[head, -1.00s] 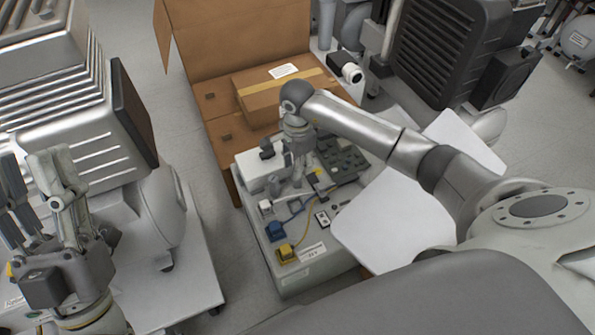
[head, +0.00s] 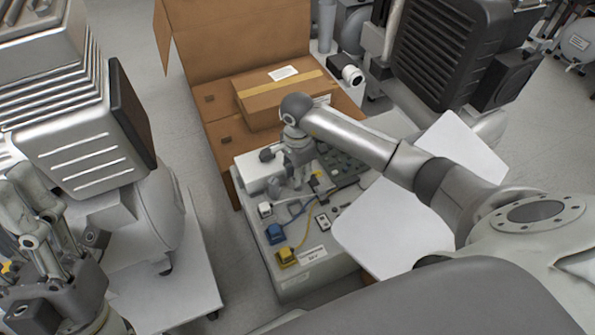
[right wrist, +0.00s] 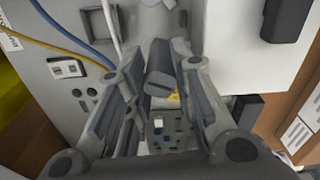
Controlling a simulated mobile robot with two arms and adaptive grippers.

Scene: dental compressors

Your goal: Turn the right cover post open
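The right cover post is a dark grey slotted knob (right wrist: 159,84) at the middle of the right wrist view. It stands over an opening with a green circuit board (right wrist: 170,128) below. My right gripper (right wrist: 164,62) reaches down with one finger on each side of this post. Whether the fingers press on it or stand just apart is unclear. In the head view my right gripper (head: 298,180) hides the post. A second dark post (right wrist: 288,18) sits on the white cover (right wrist: 232,50). My left gripper (head: 42,235) is empty, its fingers apart, at the lower left.
The grey control box (head: 300,275) carries a blue connector (head: 274,234), a yellow connector (head: 288,257) and cables beside my right gripper. A cardboard box (head: 285,95) stands behind. A white panel (head: 390,240) lies to the right, a large compressor (head: 85,140) to the left.

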